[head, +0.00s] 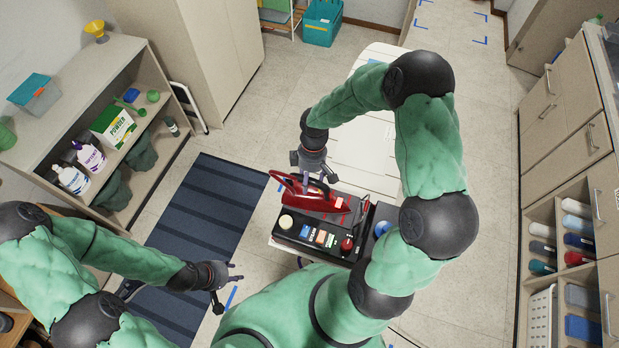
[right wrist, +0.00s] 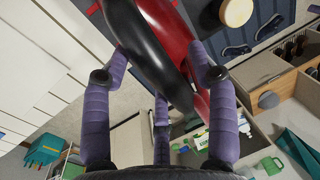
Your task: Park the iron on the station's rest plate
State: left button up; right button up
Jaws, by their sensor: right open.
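The red iron (head: 298,196) is at the back of the dark station (head: 290,238), whose front carries several coloured blocks and knobs. Whether its sole touches the rest plate is hidden from here. My right gripper (head: 316,172) is over the iron. In the right wrist view, my right gripper (right wrist: 160,60) has its purple fingers spread on both sides of the iron's black and red handle (right wrist: 143,40); I cannot tell if they touch it. My left gripper (head: 228,288) is open and empty, low to the left of the station.
A white slatted board (head: 358,150) lies behind my right arm. A shelf with bottles and a powder box (head: 112,126) stands left, above a dark striped mat (head: 205,210). Drawers and cubbies (head: 565,150) line the right wall. A teal bin (head: 321,22) is at the back.

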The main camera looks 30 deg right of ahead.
notch_tip(320, 180, up, 12)
jog(key=w+d+b, duration=0.1)
jog(key=shift+w+d, duration=0.25)
jog(key=shift+d, duration=0.15)
jog(key=shift+f, duration=0.1)
dwell(0.4)
